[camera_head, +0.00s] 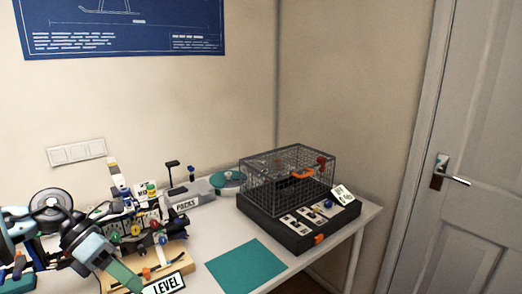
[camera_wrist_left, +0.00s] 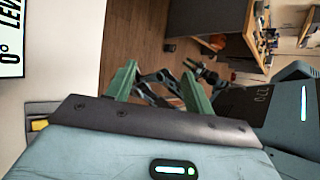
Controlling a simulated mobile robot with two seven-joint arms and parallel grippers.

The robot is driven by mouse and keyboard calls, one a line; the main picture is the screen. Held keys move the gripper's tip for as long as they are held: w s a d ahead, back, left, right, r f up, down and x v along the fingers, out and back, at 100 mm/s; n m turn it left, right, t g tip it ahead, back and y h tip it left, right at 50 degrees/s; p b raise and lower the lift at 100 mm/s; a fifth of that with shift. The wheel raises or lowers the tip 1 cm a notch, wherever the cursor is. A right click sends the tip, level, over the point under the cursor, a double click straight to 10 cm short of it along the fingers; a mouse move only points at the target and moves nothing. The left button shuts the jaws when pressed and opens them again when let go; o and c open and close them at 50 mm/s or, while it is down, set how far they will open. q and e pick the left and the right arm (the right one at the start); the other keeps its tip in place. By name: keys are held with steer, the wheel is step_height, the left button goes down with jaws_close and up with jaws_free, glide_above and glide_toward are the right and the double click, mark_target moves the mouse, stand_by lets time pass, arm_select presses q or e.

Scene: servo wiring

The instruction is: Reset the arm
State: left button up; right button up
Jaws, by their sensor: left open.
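My left gripper (camera_head: 122,278) is at the lower left of the head view, in front of the wooden base (camera_head: 178,252). In the left wrist view its two green fingers stand apart with nothing between them (camera_wrist_left: 158,82). On the base stands a dark assembly with coloured round parts (camera_head: 136,229); my left arm partly covers its left side. A white sign reading LEVEL (camera_head: 164,286) is just right of the left gripper. Its edge also shows at the upper left of the left wrist view (camera_wrist_left: 10,38). No right gripper shows in either view.
A wire cage (camera_head: 272,178) on a black box (camera_head: 310,226) stands at the table's right end. A teal mat (camera_head: 246,266) lies bare in front. A grey PACKS container (camera_head: 188,203) sits behind. A closed door (camera_head: 478,130) is at the right.

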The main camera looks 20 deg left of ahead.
arm_select(q)
steer(key=s+d+f+n+t+p, duration=0.1)
steer(key=d+f+n+t, duration=0.3)
steer(key=f+n+t, duration=0.5)
steer(key=s+d+f+n+t+p, duration=0.15)
steer(key=d+f+n+t, duration=0.35)
steer(key=n, duration=0.8)
steer(key=s+d+f+n+g+y+p, duration=0.1)
steer(key=s+d+f+n+g+y, duration=0.2)
steer(key=s+f+n, duration=0.5)
steer(key=s+d+f+n+g+y+p, duration=0.1)
steer(key=s+d+f+n+g+y, duration=0.2)
steer(key=s+f+n, duration=0.6)
steer(key=shift+s+d+f+g+y, duration=0.3)
steer(key=shift+s+d+f+y, duration=0.4)
steer(key=shift+d, duration=0.55)
arm_select(e)
steer(key=w+r+t, duration=0.1)
steer(key=w+r, duration=0.2)
steer(key=r, duration=0.3)
steer(key=shift+w+d, duration=0.25)
steer(key=shift+d, duration=0.15)
arm_select(q)
steer(key=shift+s+r, duration=0.1)
steer(key=shift+r, duration=0.15)
